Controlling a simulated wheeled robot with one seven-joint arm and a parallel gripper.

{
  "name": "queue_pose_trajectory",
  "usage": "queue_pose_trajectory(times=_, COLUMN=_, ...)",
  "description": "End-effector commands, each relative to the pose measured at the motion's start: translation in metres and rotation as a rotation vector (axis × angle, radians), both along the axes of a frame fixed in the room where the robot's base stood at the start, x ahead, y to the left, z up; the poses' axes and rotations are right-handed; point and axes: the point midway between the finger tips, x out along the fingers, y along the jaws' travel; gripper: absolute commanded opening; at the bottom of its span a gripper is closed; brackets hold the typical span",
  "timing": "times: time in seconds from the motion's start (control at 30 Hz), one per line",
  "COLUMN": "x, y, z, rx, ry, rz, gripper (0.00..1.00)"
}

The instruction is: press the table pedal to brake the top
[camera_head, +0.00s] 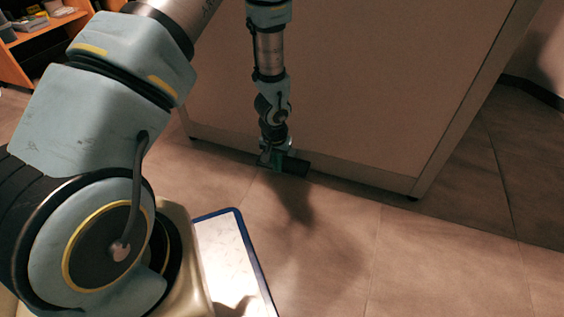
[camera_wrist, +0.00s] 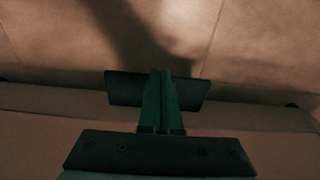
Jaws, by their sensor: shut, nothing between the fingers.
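The pedal is a dark flat bar (camera_head: 294,167) low at the foot of a large pale panel (camera_head: 370,75), just above the floor. It also shows in the wrist view as a black bar (camera_wrist: 125,88). My gripper (camera_head: 279,158) points down at the pedal. In the wrist view its green fingers (camera_wrist: 160,76) are together, with nothing between them, and their tips overlap the bar. I cannot tell for sure whether the tips touch it. The fingers hide the middle of the pedal. The table's top is not clearly in view.
The tiled floor (camera_head: 420,260) is clear in front of the panel. A white board with a blue edge (camera_head: 238,270) is at the lower middle, beside my arm. Orange shelves (camera_head: 45,35) with small items stand at the far upper left.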

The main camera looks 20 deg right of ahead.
Motion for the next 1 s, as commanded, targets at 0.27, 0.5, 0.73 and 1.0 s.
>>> queue_pose_trajectory(times=0.27, x=-0.005, y=0.004, z=0.057, rx=-0.001, ry=0.001, rz=0.000, gripper=0.00)
queue_pose_trajectory(times=0.5, x=-0.006, y=0.005, z=0.072, rx=0.001, ry=0.001, rz=0.000, gripper=0.00)
queue_pose_trajectory(times=0.73, x=-0.006, y=0.005, z=0.072, rx=0.001, ry=0.001, rz=0.000, gripper=0.00)
queue_pose_trajectory(times=1.0, x=-0.006, y=0.005, z=0.072, rx=0.001, ry=0.001, rz=-0.001, gripper=0.00)
